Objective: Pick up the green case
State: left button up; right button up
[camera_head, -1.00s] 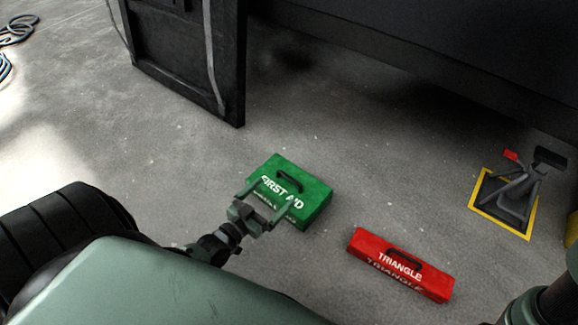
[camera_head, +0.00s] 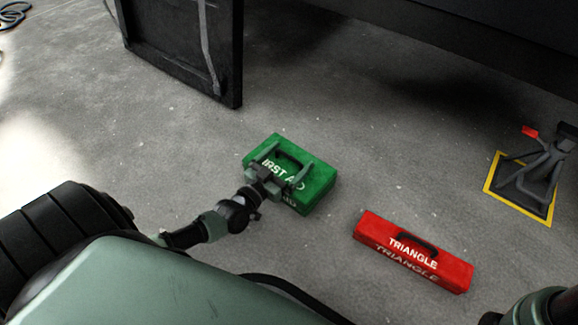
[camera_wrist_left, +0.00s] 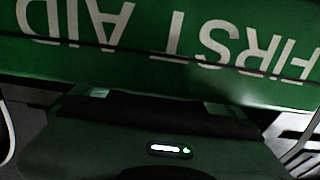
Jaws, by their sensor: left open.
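The green case (camera_head: 321,184), marked FIRST AID, lies flat on the grey floor in the middle of the head view. It has a dark handle on its top. My left gripper (camera_head: 293,163) is open over the top of the case, its two fingers spread to either side of the handle. I cannot tell whether the fingers touch the case. In the left wrist view the green case (camera_wrist_left: 150,72) fills the upper part, its white lettering upside down, close to the gripper. The gripper hides part of the lettering and the handle's near side. My right gripper is not in view.
A red case (camera_head: 455,272) marked TRIANGLE lies to the right of the green case. A grey jack stand (camera_head: 530,180) on a yellow-edged plate stands farther right. A dark panel (camera_head: 170,45) stands behind at the left. The floor between is clear.

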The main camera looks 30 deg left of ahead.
pick_arm(q)
jog(key=c, duration=1.6)
jog(key=shift+w+r, duration=0.1)
jog(key=shift+r, duration=0.1)
jog(key=shift+c, duration=1)
